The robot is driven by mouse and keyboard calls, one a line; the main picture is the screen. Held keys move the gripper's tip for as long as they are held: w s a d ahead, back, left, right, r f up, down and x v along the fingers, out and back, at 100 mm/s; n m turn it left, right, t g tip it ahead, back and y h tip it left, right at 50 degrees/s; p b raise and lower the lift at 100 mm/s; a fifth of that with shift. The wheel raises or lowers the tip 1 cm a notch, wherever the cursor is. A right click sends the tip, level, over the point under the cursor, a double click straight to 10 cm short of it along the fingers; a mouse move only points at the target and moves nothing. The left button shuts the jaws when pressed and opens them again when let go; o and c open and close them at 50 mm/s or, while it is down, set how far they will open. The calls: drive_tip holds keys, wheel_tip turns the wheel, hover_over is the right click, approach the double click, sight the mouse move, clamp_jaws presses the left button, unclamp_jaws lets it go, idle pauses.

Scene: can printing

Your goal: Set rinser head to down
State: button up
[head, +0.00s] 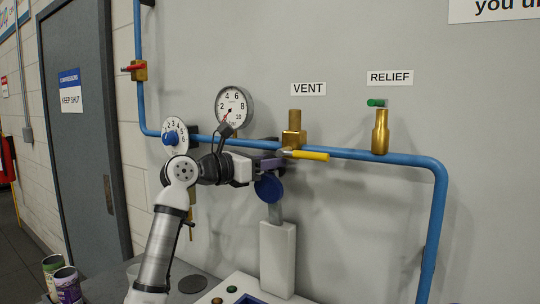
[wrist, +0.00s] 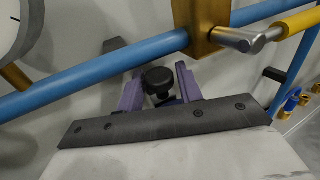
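The part I take for the rinser head is a dark blue round disc (head: 268,188) on a short grey stem above a white post (head: 278,258) in the head view. No label confirms this. My gripper (head: 270,162), with purple fingers, is just above the disc, near the blue pipe. In the wrist view my gripper (wrist: 150,68) has its fingers apart. A black round knob (wrist: 158,80) shows between them, with a gap on each side. I cannot tell whether this knob belongs to the rinser. The disc's upper edge is partly hidden by my gripper.
A blue pipe (head: 355,153) runs behind my gripper. A brass vent valve (head: 294,128) with a yellow handle (head: 310,155) is close on the right. A relief valve (head: 380,132), gauge (head: 234,104) and dial (head: 175,134) line the wall. Cans (head: 67,284) stand at lower left.

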drive_tip(key=shift+w+d, duration=0.15)
drive_tip(key=shift+d, duration=0.05)
clamp_jaws()
drive_tip(key=shift+f, duration=0.15)
